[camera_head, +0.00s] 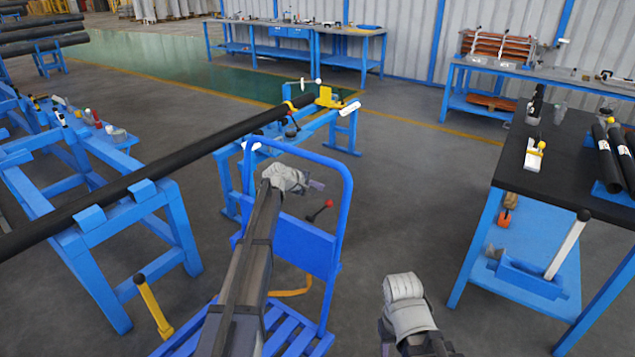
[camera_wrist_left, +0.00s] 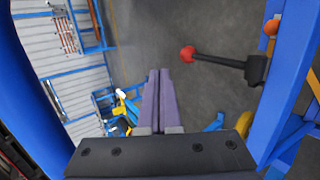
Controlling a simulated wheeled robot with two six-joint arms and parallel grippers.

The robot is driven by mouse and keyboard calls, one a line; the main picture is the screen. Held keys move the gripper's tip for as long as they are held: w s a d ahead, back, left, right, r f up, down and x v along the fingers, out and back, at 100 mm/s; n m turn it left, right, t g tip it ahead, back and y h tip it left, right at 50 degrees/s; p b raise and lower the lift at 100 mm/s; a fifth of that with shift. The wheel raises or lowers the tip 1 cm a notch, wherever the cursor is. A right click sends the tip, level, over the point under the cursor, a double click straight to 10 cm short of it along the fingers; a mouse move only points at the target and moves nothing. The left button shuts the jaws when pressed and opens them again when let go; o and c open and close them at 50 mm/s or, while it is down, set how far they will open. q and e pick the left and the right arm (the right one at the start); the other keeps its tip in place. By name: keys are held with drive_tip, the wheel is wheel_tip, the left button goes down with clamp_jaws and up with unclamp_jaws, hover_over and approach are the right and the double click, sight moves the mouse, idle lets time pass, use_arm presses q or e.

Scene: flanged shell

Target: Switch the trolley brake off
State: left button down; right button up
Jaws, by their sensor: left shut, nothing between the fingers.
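The blue trolley (camera_head: 347,215) stands in the middle of the head view, with a tall looped handle and a slatted deck. A black lever with a red ball (camera_head: 328,204) sticks out at its right side. In the left wrist view the red ball (camera_wrist_left: 187,54) and its black lever lie right of the fingers, the lever's hub beside a blue post. My left gripper (camera_head: 318,185) is inside the handle loop, up and left of the red ball and apart from it. Its fingers (camera_wrist_left: 159,74) are shut and empty. My right arm shows at the bottom; its fingers are out of view.
A long black pipe (camera_head: 190,156) rests on blue stands at the left. A yellow lever (camera_head: 153,305) stands near the trolley's left side. A dark-topped workbench (camera_head: 515,170) stands at the right. Bare floor lies between trolley and workbench.

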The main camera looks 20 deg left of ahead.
sight(327, 202)
use_arm(q)
drive_tip(key=w+f, duration=0.1)
drive_tip(key=w+d+f+g, duration=0.1)
drive_tip(key=w, duration=0.1)
drive_tip(key=w+f+g+y, duration=0.1)
drive_tip(key=shift+w+d+f, duration=0.2)
drive_tip(key=shift+d+f, duration=0.1)
drive_tip(key=shift+f, duration=0.1)
drive_tip(key=shift+w+f+g, duration=0.25)
drive_tip(key=shift+g, duration=0.25)
drive_tip(key=shift+d+f+b, duration=0.1)
drive_tip(key=shift+f+b, duration=0.55)
drive_tip(key=shift+f, duration=0.15)
drive_tip(key=shift+w+d+f+b, duration=0.1)
drive_tip(key=shift+w+f+b, duration=0.15)
drive_tip(key=shift+f+b, duration=0.35)
drive_tip(key=shift+d, duration=0.1)
